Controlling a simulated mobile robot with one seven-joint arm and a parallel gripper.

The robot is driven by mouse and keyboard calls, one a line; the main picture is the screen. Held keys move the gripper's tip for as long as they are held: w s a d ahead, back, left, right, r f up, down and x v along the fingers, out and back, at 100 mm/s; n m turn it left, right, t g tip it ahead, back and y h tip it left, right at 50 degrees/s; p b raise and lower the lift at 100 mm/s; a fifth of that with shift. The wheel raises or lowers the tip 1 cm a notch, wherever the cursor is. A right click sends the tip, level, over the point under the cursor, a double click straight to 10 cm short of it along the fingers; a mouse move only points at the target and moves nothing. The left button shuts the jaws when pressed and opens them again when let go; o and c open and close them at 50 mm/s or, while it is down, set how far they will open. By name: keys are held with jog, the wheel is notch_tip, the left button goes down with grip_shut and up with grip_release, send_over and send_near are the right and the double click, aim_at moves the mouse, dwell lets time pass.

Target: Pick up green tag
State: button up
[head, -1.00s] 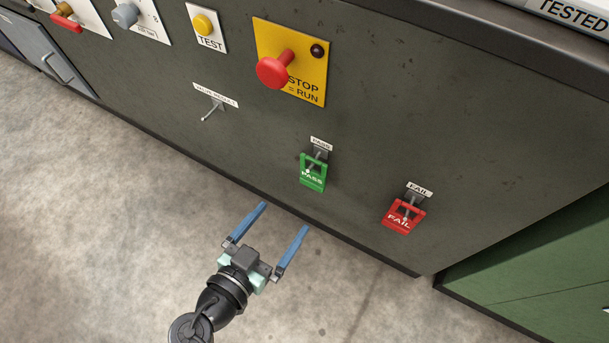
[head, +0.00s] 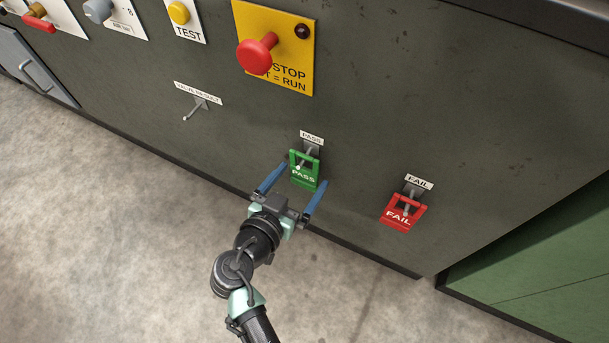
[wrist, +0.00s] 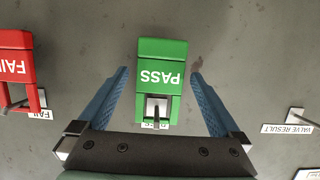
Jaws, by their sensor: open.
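The green tag (head: 304,174), marked PASS, hangs by its open frame on a metal hook below a white PASS label (head: 312,138) on the dark panel. In the wrist view the green tag (wrist: 162,70) appears upside down between the two blue fingers. My gripper (head: 299,174) is open, with one finger on each side of the tag. In the wrist view my gripper (wrist: 160,78) shows a gap between each finger and the tag. I cannot tell how far the fingertips are from the panel.
A red FAIL tag (head: 402,213) hangs on its own hook to the right. An empty hook (head: 196,109) is to the left. A red stop knob (head: 257,55) on a yellow plate sticks out above. The floor (head: 120,240) in front is clear.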

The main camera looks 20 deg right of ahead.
jog(key=c, duration=1.3)
jog(key=shift+r, duration=0.1)
